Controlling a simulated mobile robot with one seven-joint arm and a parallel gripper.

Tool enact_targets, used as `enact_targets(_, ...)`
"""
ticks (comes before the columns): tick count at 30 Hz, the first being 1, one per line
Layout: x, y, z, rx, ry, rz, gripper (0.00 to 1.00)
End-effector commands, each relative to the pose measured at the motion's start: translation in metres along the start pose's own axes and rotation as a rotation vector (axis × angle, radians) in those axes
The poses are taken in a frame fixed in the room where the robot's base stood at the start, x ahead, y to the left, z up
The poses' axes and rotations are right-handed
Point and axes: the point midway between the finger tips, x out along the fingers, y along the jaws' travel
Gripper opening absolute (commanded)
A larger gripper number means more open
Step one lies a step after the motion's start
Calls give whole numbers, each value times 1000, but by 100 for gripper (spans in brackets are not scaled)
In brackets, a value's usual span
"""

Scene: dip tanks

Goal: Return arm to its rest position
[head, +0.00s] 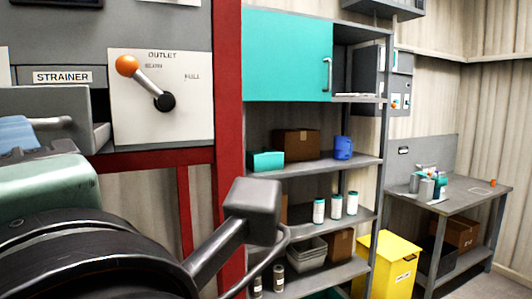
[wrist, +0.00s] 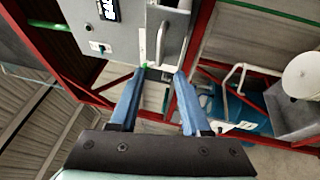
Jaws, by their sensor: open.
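My gripper (wrist: 162,73) shows in the wrist view with two blue fingers spread apart and nothing between them. Beyond the fingertips is a grey box (wrist: 125,42) with a metal handle; I cannot tell whether the fingers touch it. In the head view, dark and pale green links of my arm fill the lower left foreground. The gripper's tips are not clearly visible there. Behind the arm, the outlet lever (head: 142,78) has an orange knob and tilts to the upper left on its white plate.
A red post (head: 228,120) stands right of the lever plate. Behind it is a grey shelf (head: 350,166) with boxes and bottles. A yellow bin (head: 398,258) and a workbench (head: 460,198) stand right. A blue tank (wrist: 220,110) and red frame bars surround the wrist view.

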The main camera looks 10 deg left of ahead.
Motion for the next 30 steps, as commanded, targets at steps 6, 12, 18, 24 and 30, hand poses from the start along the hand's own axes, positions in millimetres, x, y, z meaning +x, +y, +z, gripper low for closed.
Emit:
enact_targets(6, 0, 2, 3, 26, -11, 17, 47)
enact_targets(12, -8, 30, 46, 343, -138, 242, 47)
enact_targets(18, -49, 56, 111, 766, -252, 644, 47)
enact_targets(24, -92, 62, 143, 974, -249, 945, 47)
enact_targets(30, -109, 63, 150, 1027, -223, 1055, 47)
